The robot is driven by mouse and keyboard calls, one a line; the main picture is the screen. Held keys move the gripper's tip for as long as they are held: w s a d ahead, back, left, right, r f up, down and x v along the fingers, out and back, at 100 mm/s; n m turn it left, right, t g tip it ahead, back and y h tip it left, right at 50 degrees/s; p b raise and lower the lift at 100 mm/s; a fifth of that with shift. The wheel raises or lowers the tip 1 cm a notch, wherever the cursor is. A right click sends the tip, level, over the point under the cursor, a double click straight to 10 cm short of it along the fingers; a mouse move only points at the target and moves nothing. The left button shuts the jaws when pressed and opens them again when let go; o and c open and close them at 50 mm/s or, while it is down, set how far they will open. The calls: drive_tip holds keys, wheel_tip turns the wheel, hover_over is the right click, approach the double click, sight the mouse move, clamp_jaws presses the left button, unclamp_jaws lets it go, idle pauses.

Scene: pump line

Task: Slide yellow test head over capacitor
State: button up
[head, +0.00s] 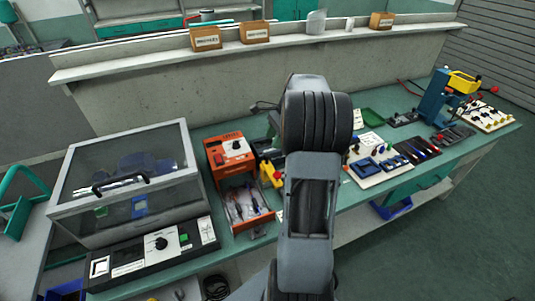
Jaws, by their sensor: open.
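A small yellow part (271,174), which looks like the yellow test head, stands on the bench just right of the orange tester box (235,153). It is partly covered by dark parts and my arm. I cannot make out the capacitor; it may be hidden behind my arm. My arm rises through the middle of the picture, and its links hide the bench behind them. I cannot make out my gripper's fingers, so their place relative to the yellow part does not show.
A clear-lidded case (130,175) stands at left, with a black control panel (150,258) in front. Right of my arm lie a white board with blue parts (378,168), a dark tool tray (418,150) and a blue press (437,100). A shelf (350,34) runs behind.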

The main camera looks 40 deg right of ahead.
sight(267, 155)
drive_tip(key=x, duration=0.6)
drive_tip(key=shift+a+f, duration=0.2)
drive_tip(key=shift+f, duration=0.15)
drive_tip(key=shift+c, duration=0.3)
clamp_jaws()
